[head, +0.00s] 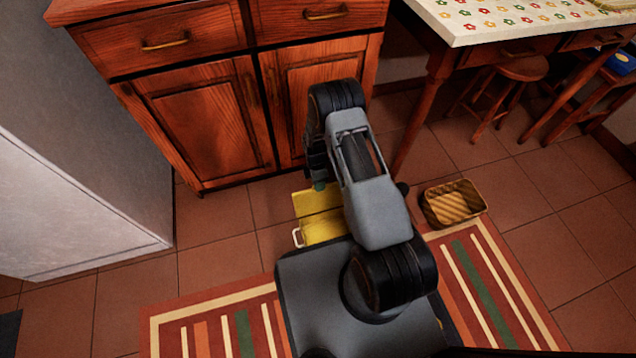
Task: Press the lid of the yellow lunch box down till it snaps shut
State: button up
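The yellow lunch box (322,229) sits on the tiled floor beside my base, with a white handle (297,237) at its left. A flat yellow panel (316,201), which looks like its lid, stands out behind it at an angle, so the box looks open. My arm and base hide the box's right and near parts. My gripper (318,183) points down just above the far edge of the yellow panel. I cannot tell whether it touches the panel. Its fingers are mostly hidden by my arm, so their opening does not show.
Wooden cabinets (210,120) stand close behind the box. A grey-white appliance (75,180) is at the left. A wicker basket (453,204) lies to the right on the floor. A striped rug (215,325) lies around my base. A table (480,25) and stool (505,78) are at upper right.

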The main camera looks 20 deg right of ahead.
jog(key=shift+c, duration=0.4)
grip_shut()
jog(key=shift+r, duration=0.1)
